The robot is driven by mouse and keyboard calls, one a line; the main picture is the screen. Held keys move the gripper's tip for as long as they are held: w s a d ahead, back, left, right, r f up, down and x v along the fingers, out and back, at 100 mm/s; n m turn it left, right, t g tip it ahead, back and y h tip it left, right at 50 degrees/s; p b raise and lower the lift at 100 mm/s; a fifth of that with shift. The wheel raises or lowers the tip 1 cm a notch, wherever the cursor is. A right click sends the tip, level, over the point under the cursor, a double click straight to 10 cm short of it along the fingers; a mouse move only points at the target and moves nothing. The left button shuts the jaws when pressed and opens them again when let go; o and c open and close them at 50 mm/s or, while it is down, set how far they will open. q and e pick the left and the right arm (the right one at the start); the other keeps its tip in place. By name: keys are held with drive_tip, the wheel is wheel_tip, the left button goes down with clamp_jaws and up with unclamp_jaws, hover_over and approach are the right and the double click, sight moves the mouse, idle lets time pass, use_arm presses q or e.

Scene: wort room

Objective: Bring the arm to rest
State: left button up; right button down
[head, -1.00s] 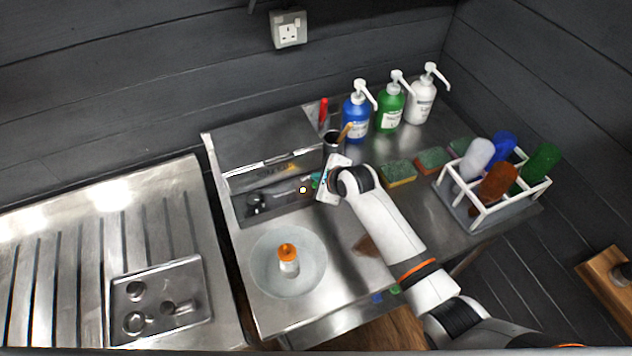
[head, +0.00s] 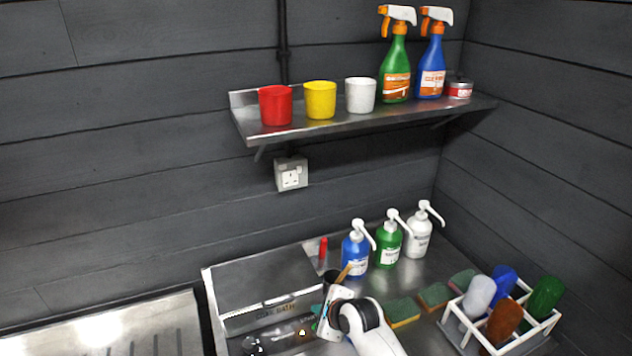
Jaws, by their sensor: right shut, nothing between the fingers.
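My right arm comes in from the bottom of the head view, white with a black wrist. Its gripper (head: 318,322) is over the steel counter, beside a dark cup (head: 329,280) with a brown-handled tool in it. The gripper is shut and empty; its fingertips are small and partly hard to make out. The rest of the arm is cut off by the lower edge. My left gripper is not in view.
Blue (head: 356,250), green (head: 388,246) and white (head: 418,238) pump bottles stand behind the arm. Sponges (head: 403,312) and a white rack (head: 453,330) of coloured bottles lie to the right. A wall shelf (head: 345,122) holds cups and spray bottles. The left sink drainer (head: 120,325) is bare.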

drive_tip(key=s+d+r+n+g+h, duration=0.1)
drive_tip(key=s+d+n+h, duration=0.1)
drive_tip(key=s+d+n, duration=0.7)
drive_tip(key=s+d+n+g+h, duration=0.15)
drive_tip(key=s+d+n, duration=0.3)
drive_tip(key=s, duration=0.85)
drive_tip(key=s+d+r+n+g+h, duration=0.1)
drive_tip(key=s+d+n+g, duration=0.1)
drive_tip(key=s+d+n, duration=0.7)
drive_tip(key=s+a+f+b, duration=0.15)
drive_tip(key=f+b, duration=0.25)
drive_tip(key=f, duration=1.3)
drive_tip(key=s+a+f+b, duration=0.15)
drive_tip(key=f+b, duration=0.25)
drive_tip(key=f, duration=1.3)
drive_tip(key=s+d+f+g+b, duration=0.1)
drive_tip(key=s+f+b, duration=0.2)
drive_tip(key=s+f, duration=0.5)
drive_tip(key=s+d+f+g+b, duration=0.1)
drive_tip(key=s+d+f+b, duration=0.1)
drive_tip(key=s+f, duration=0.7)
wheel_tip(320, 180, down, 6)
drive_tip(key=shift+s+d+r+h+b, duration=0.15)
drive_tip(key=shift+h+b, duration=0.2)
drive_tip(key=shift+b, duration=0.4)
